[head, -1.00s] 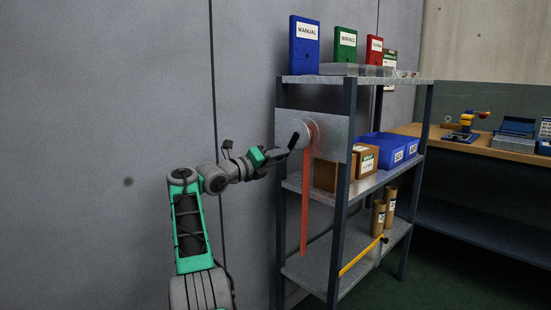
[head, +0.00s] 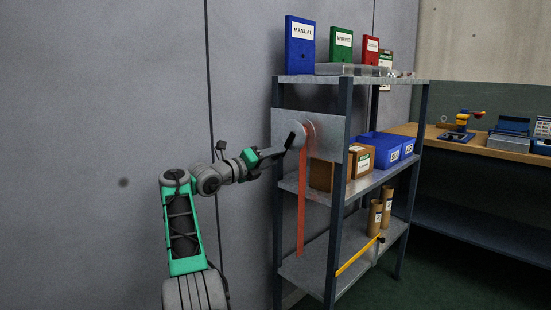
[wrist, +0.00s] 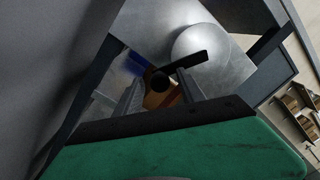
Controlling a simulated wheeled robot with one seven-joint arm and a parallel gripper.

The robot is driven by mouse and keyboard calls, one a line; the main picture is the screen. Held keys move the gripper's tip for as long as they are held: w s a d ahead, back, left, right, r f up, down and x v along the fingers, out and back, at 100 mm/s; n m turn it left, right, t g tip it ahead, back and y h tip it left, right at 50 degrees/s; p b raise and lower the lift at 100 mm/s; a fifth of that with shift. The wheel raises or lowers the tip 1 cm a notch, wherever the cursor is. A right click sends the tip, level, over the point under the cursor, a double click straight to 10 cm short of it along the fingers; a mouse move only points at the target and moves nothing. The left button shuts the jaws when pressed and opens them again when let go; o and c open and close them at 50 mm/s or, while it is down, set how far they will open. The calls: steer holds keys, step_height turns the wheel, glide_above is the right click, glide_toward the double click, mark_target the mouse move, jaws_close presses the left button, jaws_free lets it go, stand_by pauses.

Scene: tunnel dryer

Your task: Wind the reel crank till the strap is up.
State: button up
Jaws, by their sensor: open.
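The reel is a pale round disc (wrist: 200,52) on a grey metal plate (head: 325,135) at the shelf's near left side. Its black crank (head: 290,140) points down and left toward my gripper in the head view. In the wrist view the crank arm (wrist: 185,62) crosses the disc, and its round knob (wrist: 160,80) shows between the lines of my fingers. My gripper (wrist: 154,82) is open. I cannot tell whether the fingers touch the knob. The orange-red strap (head: 301,205) hangs from the reel almost to the lowest shelf.
The metal shelf (head: 345,215) holds blue bins (head: 385,147), cardboard boxes, brown tubes (head: 375,217) and several binders on top. A yellow bar (head: 358,257) sits at the lower shelf. A grey wall is close on the left. A workbench (head: 470,146) stands at the right.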

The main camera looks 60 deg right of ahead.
steer(key=v, duration=0.7)
steer(key=shift+b, duration=0.4)
